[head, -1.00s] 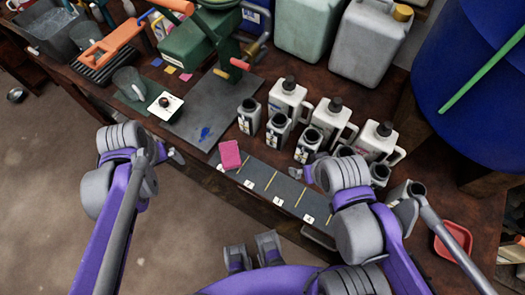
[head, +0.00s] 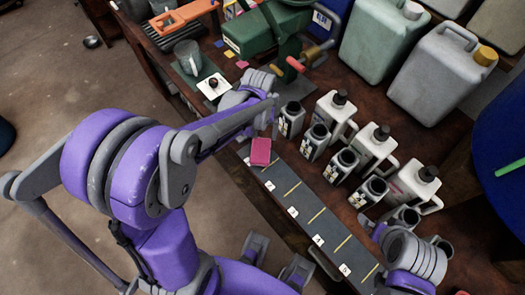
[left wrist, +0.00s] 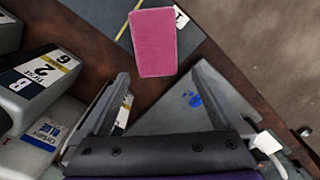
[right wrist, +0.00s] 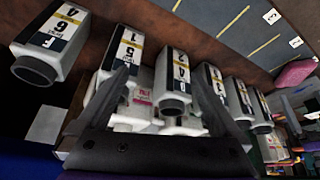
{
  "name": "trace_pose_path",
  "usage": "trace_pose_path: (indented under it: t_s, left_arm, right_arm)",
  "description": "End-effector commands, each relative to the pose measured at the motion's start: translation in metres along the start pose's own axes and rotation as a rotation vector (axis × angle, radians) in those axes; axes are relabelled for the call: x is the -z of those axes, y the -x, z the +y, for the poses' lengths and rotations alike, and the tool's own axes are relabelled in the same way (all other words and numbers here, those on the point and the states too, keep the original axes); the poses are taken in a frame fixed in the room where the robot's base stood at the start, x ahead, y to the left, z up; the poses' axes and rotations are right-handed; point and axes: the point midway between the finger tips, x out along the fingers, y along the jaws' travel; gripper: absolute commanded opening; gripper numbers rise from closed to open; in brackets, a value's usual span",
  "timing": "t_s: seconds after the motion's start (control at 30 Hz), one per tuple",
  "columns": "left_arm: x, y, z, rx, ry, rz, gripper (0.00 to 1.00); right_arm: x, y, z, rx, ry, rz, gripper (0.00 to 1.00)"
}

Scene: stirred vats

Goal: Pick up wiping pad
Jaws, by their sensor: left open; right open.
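The wiping pad is a pink block (head: 261,151) at the far end of the dark marked strip (head: 300,203) on the bench. In the left wrist view the pad (left wrist: 154,42) lies just beyond the fingertips. My left gripper (left wrist: 160,82) is open and empty, with its fingers apart and the pad ahead of the gap. In the head view the left hand (head: 262,95) is above the bench close to the pad. My right gripper (right wrist: 172,95) is open and empty, facing several bottles. The pad also shows at the right edge of the right wrist view (right wrist: 294,73).
Several open grey bottles (head: 315,142) and white jugs (head: 378,145) stand right of the strip. Large canisters (head: 442,68) stand behind. A green hand-operated machine (head: 262,32) and a grey mug (head: 187,57) are at the back.

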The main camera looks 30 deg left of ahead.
Motion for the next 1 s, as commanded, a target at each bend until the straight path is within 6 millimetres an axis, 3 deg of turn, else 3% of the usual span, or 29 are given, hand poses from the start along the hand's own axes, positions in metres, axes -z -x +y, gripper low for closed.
trace_pose_path:
  t_s: [0.47, 0.77, 1.0]
  left_arm:
    - [-0.002, -0.055, 0.004, 0.0, 0.0, 0.001, 1.0]
    - [-0.003, -0.059, 0.004, 0.0, 0.0, 0.001, 1.0]
    - [-0.003, -0.058, 0.004, 0.0, 0.0, 0.001, 0.57]
  right_arm:
    - [-0.003, -0.005, 0.0, 0.0, 0.0, -0.002, 1.0]
    - [-0.003, -0.005, 0.0, 0.0, 0.0, -0.002, 1.0]
    - [-0.004, -0.005, 0.0, 0.0, 0.0, -0.002, 1.0]
